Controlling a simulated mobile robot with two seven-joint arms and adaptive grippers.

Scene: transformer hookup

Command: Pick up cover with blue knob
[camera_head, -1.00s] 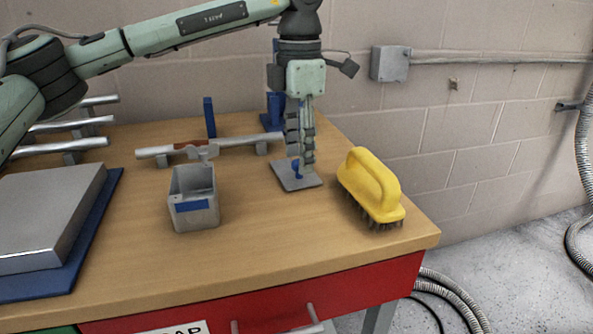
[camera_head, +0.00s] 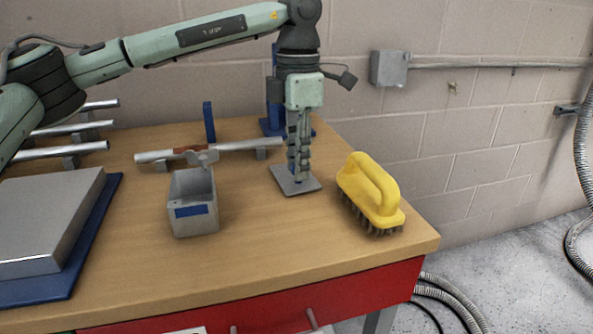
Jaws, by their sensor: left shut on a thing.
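The cover (camera_head: 293,187) is a thin grey square plate on the wooden table, right of the table's middle. My left gripper (camera_head: 298,177) points straight down over its centre and is shut on its knob. The blue knob is mostly hidden between the fingers. The plate looks flat, at or very near the table top; I cannot tell whether it is lifted. My right gripper is not in view.
A yellow brush (camera_head: 372,194) stands close to the right of the cover. A grey open box (camera_head: 193,203) with a blue label is to its left. A metal bar (camera_head: 208,149) lies behind on supports. A grey block (camera_head: 50,222) sits on a blue base at far left.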

